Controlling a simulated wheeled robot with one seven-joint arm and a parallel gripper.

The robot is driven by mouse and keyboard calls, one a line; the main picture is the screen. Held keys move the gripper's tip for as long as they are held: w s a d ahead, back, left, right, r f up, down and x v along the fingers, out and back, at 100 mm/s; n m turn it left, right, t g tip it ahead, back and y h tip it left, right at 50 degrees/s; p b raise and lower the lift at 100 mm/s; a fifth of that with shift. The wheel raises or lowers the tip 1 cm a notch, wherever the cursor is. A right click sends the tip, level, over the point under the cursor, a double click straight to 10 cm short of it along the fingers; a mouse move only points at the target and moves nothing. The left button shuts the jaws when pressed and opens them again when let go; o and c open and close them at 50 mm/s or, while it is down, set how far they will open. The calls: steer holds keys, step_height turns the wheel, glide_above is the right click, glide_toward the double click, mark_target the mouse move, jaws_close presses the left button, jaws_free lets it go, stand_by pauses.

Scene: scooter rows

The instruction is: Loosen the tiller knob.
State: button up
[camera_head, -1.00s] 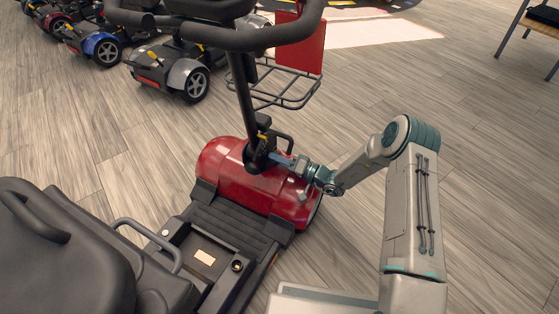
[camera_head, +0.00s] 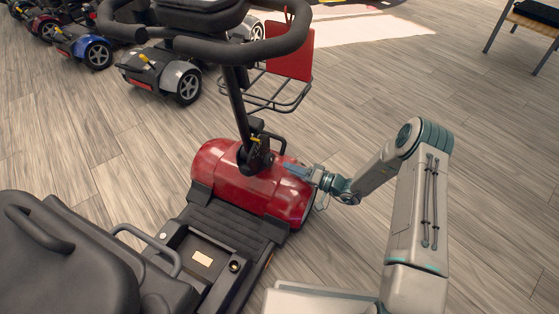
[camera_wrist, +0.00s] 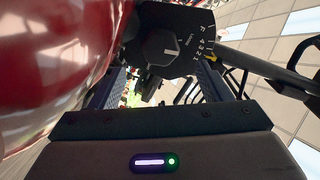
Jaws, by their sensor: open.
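The red scooter (camera_head: 215,165) stands in front of me with its black tiller (camera_head: 238,105) upright and leaning slightly. The tiller's pivot (camera_head: 256,160) is at the red front cover. In the wrist view a dark round knob (camera_wrist: 172,50) with a white pointer mark sits on a black plate (camera_wrist: 150,28) with printed characters. My gripper (camera_head: 287,168) is just right of the pivot, over the red cover. In the wrist view its two blue fingers (camera_wrist: 157,85) are apart, with the knob ahead of the gap and nothing held. The knob is too small to make out in the head view.
The red cover also fills the left of the wrist view (camera_wrist: 55,60), close to my gripper. A yellow-tipped lever (camera_wrist: 210,57) is right of the knob. A wire basket (camera_head: 280,90) hangs ahead of the tiller.

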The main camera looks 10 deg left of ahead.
steer(key=p+v, duration=0.1)
steer(key=v, duration=0.5)
